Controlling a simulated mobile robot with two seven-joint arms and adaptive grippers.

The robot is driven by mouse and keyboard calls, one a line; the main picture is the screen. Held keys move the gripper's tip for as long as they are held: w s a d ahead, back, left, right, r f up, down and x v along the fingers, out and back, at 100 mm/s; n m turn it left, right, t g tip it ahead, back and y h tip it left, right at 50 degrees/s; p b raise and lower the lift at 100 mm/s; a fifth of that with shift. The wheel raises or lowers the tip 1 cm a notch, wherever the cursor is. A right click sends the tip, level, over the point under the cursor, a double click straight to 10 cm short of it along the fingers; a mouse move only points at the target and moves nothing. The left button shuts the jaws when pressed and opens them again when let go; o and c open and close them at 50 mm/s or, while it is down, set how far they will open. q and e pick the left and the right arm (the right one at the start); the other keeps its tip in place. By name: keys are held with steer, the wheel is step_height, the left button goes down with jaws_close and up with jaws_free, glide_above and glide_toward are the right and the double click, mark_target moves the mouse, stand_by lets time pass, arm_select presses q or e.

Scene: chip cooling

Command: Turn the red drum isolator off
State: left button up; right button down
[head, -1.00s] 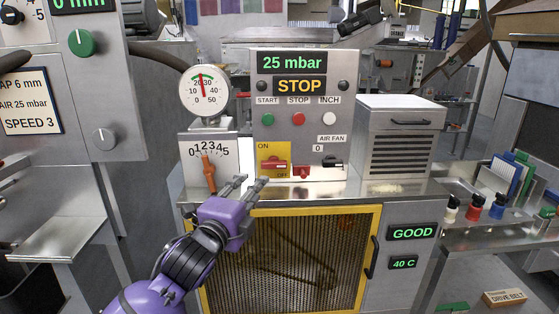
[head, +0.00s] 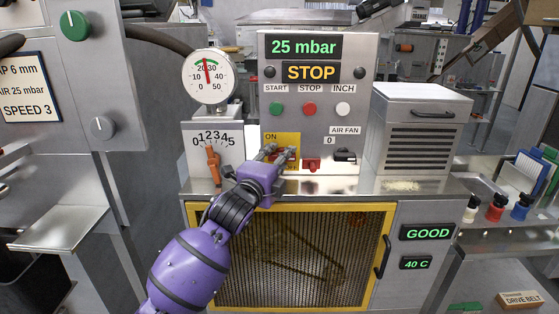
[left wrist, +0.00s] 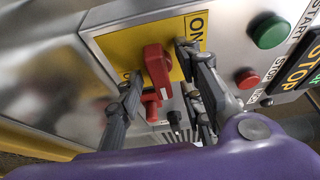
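The red drum isolator handle (left wrist: 157,72) stands out from a yellow plate (left wrist: 125,48) marked ON, in the left wrist view. In the head view the yellow plate (head: 270,138) is on the lower left of the control panel, and my gripper hides most of the handle. My left gripper (head: 279,153) is open at the plate; in the left wrist view its two fingers (left wrist: 160,78) are spread on either side of the handle. I cannot tell whether they touch it. The display (head: 312,72) reads STOP. My right gripper is not in view.
Beside the isolator are a small red part (head: 311,165) and a black AIR FAN switch (head: 345,156) at 0. START (head: 277,108) and STOP (head: 309,108) buttons sit above. An orange lever (head: 213,163) stands left. A yellow-framed mesh door (head: 388,215) is below.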

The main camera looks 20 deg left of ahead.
arm_select(q)
steer(key=shift+c, duration=0.3)
jaws_close()
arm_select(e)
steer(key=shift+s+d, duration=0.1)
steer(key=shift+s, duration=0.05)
